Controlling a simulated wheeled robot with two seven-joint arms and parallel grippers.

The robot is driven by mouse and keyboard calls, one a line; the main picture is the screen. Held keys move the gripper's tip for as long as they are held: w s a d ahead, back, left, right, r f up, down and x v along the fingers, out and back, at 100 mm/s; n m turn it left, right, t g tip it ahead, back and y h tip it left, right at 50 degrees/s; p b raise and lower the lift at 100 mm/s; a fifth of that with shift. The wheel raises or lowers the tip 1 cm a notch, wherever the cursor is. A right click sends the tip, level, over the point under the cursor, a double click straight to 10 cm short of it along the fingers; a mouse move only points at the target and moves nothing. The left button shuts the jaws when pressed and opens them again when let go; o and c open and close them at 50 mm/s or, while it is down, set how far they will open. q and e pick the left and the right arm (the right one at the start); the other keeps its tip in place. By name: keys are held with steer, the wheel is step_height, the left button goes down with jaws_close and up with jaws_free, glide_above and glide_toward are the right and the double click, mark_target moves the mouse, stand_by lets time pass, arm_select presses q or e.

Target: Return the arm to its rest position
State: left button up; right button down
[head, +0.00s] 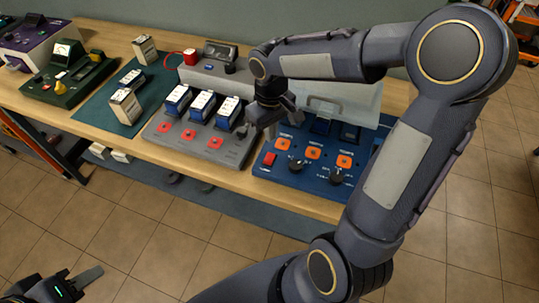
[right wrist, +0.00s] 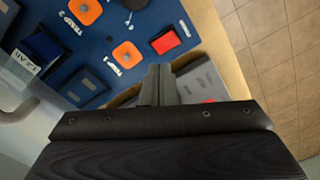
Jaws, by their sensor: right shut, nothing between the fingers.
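My right arm rises from the bottom of the head view, bends at the upper right and reaches left over the bench. My right gripper (head: 268,118) points down above the gap between the grey charger and the blue panel, shut and empty. In the right wrist view its fingers (right wrist: 158,85) are together, with the blue panel beyond. My left gripper (head: 72,284) is low at the bottom left, over the floor and away from the bench, partly cut off by the frame edge. Its finger opening is not clear.
The grey charger (head: 176,152) holds three blue-and-white batteries in a row. The blue panel (head: 262,170) has orange squares, black knobs and a red switch. White batteries stand on a green mat (head: 92,112). Tiled floor (head: 150,235) in front of the wooden bench is clear.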

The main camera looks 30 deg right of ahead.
stand_by(0.3)
steer(key=s+a+r+m+t+y, duration=0.1)
steer(key=s+a+r+t+y, duration=0.1)
steer(key=s, duration=0.6)
steer(key=s+a+r+m+t+y, duration=0.1)
steer(key=s+a+r+m+t, duration=0.1)
steer(key=s, duration=0.7)
steer(key=shift+r+m+t+y, duration=0.3)
steer(key=shift+r+t+y, duration=0.1)
steer(key=shift+r+t, duration=0.4)
